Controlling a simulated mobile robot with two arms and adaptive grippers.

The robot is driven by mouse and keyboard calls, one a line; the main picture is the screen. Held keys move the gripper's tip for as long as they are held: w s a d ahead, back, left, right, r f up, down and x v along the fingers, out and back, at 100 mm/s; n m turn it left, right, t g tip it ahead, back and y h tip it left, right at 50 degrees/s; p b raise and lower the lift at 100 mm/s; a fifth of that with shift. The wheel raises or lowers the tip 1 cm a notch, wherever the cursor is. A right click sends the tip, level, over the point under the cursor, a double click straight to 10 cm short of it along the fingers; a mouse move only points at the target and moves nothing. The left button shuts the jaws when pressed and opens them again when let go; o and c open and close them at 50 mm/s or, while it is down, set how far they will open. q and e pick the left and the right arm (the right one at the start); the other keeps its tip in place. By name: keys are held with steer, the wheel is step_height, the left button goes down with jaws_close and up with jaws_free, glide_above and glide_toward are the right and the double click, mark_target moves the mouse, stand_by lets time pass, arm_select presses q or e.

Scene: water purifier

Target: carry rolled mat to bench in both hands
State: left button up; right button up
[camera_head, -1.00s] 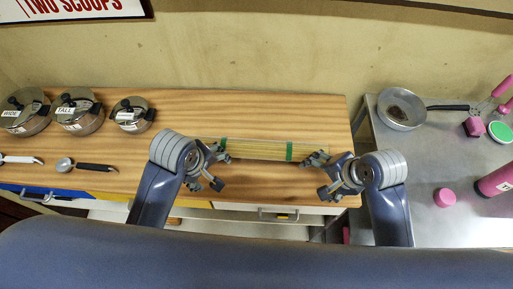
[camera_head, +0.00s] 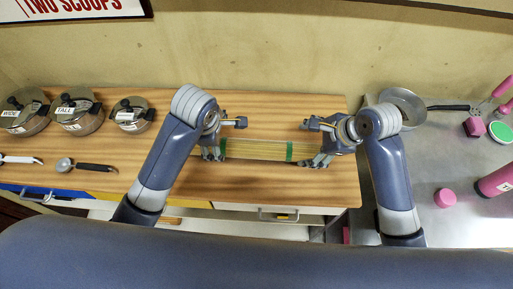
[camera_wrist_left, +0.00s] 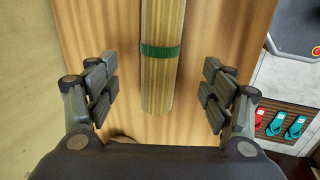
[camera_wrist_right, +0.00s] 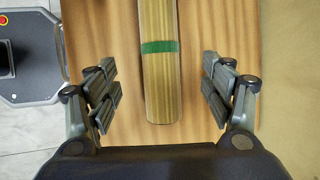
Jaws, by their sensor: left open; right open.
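The rolled mat (camera_head: 256,150) is a pale bamboo-coloured roll with two green bands, lying left to right on the wooden bench top (camera_head: 270,108). My left gripper (camera_head: 222,139) is open at the mat's left end. In the left wrist view its open fingers (camera_wrist_left: 158,90) stand either side of the roll's end (camera_wrist_left: 160,85), apart from it. My right gripper (camera_head: 316,143) is open at the right end. In the right wrist view its open fingers (camera_wrist_right: 160,92) also flank the roll's end (camera_wrist_right: 161,85) without touching it.
A steel table (camera_head: 470,215) on the right holds a pan (camera_head: 403,106) and pink items (camera_head: 444,197). A wall stands behind. Bare wood surrounds the mat.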

mark_target(293, 149)
arm_select(q)
steer(key=x, duration=1)
arm_select(e)
steer(key=x, duration=1)
arm_select(q)
steer(key=c, duration=1.5)
arm_select(e)
steer(key=c, duration=1.5)
